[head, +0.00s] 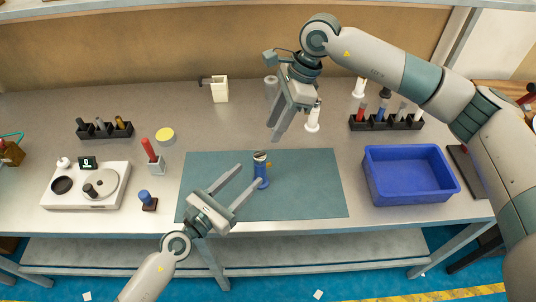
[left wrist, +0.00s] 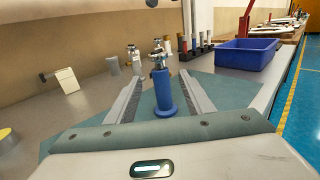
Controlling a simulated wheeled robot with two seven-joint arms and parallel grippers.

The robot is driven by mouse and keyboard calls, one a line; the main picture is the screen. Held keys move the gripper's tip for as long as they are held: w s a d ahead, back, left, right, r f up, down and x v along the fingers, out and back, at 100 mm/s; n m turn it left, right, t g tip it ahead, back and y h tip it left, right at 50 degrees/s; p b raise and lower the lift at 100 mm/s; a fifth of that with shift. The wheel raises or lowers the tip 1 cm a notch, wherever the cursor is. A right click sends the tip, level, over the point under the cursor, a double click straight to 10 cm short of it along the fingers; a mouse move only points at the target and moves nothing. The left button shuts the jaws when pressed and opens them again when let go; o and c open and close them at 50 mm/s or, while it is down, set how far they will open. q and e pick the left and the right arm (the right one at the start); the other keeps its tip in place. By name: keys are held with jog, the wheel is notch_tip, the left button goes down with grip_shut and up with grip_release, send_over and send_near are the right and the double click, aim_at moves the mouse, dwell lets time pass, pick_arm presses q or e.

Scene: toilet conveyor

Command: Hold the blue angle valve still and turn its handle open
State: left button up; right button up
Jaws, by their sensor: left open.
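The blue angle valve (head: 262,178) stands upright on the green-grey mat (head: 310,195), with a blue body and a metallic top. It also shows upright in the left wrist view (left wrist: 163,95), between the fingers with visible gaps on both sides. My left gripper (head: 250,173) is open, reaching in from the lower left with its fingertips about the valve. Its fingers also show in the left wrist view (left wrist: 162,76). My right gripper (head: 275,132) hangs above the back of the mat, clear of the valve and pointing down; its finger gap is unclear. The handle's position is too small to tell.
A blue bin (head: 408,194) stands right of the mat. White fittings (head: 312,118) and a black rack (head: 386,123) stand behind. A red-handled tool in a holder (head: 155,165), a blue-topped piece (head: 147,199) and a white device (head: 87,187) are left. The mat's right part is clear.

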aim_at(263, 172)
pick_arm(q)
jog(key=x, duration=1.1)
jog(key=shift+c, duration=0.6)
grip_shut()
dwell(0.3)
pick_arm(e)
jog(key=o, duration=0.5)
jog(key=shift+s+a+r+n+t+h, duration=0.1)
jog(key=shift+a+r+n+h, duration=0.1)
jog(key=shift+a+n+h, duration=0.5)
jog(key=shift+s+a+r+n+t+h, duration=0.1)
jog(key=shift+a+r+n+h, duration=0.1)
jog(key=shift+a+n+h, duration=0.5)
jog(key=shift+s+a+r+n+t+h, duration=0.1)
jog(key=shift+a+r+n+h, duration=0.1)
jog(key=shift+a+n+h, duration=0.5)
jog(key=shift+f, duration=0.15)
